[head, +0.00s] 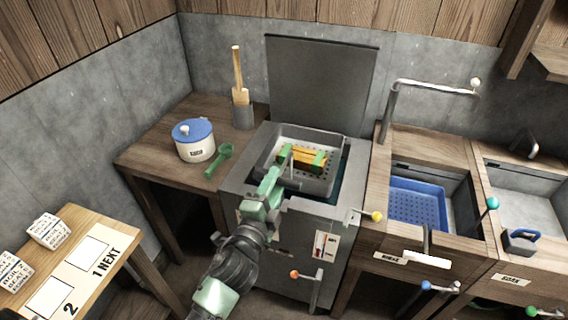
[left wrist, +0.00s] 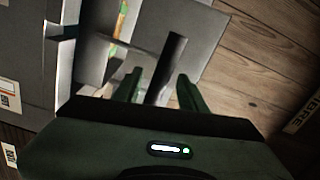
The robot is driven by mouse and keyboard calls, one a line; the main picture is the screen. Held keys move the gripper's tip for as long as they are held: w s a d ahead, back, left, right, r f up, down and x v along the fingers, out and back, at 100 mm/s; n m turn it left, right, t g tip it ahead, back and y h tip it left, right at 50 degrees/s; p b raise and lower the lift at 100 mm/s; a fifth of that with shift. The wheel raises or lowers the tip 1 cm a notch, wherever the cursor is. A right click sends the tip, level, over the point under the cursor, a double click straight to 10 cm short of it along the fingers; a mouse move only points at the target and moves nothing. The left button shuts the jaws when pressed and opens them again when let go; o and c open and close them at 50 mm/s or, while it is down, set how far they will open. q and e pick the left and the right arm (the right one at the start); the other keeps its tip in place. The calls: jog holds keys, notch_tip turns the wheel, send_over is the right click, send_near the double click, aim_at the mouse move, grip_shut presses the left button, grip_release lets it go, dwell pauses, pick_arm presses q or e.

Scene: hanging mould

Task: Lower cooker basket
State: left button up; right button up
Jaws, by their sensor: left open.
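The cooker (head: 330,215) is a grey box with its lid (head: 320,90) standing upright behind it. The grey cooker basket (head: 337,152) with a perforated floor sits at the cooker's top opening. An orange-yellow block with green ends (head: 300,157) lies in it. My left gripper (head: 280,170) is at the basket's near left side. In the left wrist view my left gripper (left wrist: 160,78) is open, with a dark upright bar (left wrist: 167,65) between its green fingers. I cannot tell whether the fingers touch the bar. My right gripper is not in view.
Left of the cooker, a wooden table holds a blue-lidded pot (head: 195,143), a green scoop (head: 220,160) and a grey holder with a wooden tool (head: 242,112). Right are a sink with a blue perforated basket (head: 417,203) and a tap (head: 400,90). A yellow-knobbed lever (head: 375,216) sticks out.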

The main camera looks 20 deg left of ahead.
aim_at(282, 168)
pick_arm(q)
jog(key=w, duration=0.5)
jog(key=shift+w+d+p, duration=0.1)
jog(key=shift+w+p, duration=0.3)
grip_shut()
dwell(1.0)
